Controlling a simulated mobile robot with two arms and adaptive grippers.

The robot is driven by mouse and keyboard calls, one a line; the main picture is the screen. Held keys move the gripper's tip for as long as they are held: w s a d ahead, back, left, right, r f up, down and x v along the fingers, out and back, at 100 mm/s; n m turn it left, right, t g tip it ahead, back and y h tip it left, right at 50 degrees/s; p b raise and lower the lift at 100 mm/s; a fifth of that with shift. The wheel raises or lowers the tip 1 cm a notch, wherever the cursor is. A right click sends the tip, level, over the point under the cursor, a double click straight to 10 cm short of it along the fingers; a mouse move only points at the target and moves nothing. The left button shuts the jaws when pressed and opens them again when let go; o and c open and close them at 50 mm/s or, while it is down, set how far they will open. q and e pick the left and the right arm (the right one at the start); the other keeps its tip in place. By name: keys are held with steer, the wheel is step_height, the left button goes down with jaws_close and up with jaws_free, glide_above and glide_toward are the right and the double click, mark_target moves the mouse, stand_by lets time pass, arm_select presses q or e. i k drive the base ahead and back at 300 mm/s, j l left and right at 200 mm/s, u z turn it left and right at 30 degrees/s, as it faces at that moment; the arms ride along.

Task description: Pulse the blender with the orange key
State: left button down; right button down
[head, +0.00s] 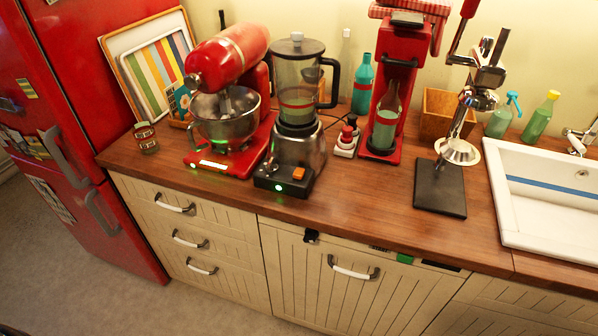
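The blender (299,95) stands upright on the wooden counter in the head view, between the red stand mixer and a red bottle machine. Its clear jar has a dark handle on the right and a grey lid knob on top. Its metal base has a black front panel (270,184). The orange key (299,174) is on the right of that panel, and a green light glows at its front. Neither of my grippers is in the head view.
A red stand mixer (229,62) with a steel bowl stands left of the blender. A red bottle machine (398,75), a juicer press (460,150) and a white sink (543,215) are to the right. The counter (350,210) in front of the blender is clear.

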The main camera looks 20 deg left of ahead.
mark_target(298, 174)
steer(key=i+l, duration=0.15)
steer(key=l, duration=0.2)
steer(key=i+l, duration=0.2)
steer(key=l, duration=0.2)
steer(key=i+l, duration=0.15)
steer(key=l, duration=0.2)
steer(key=i+l, duration=0.15)
steer(key=l, duration=0.25)
steer(key=i+l, duration=0.15)
steer(key=l, duration=0.2)
steer(key=u, duration=1.2)
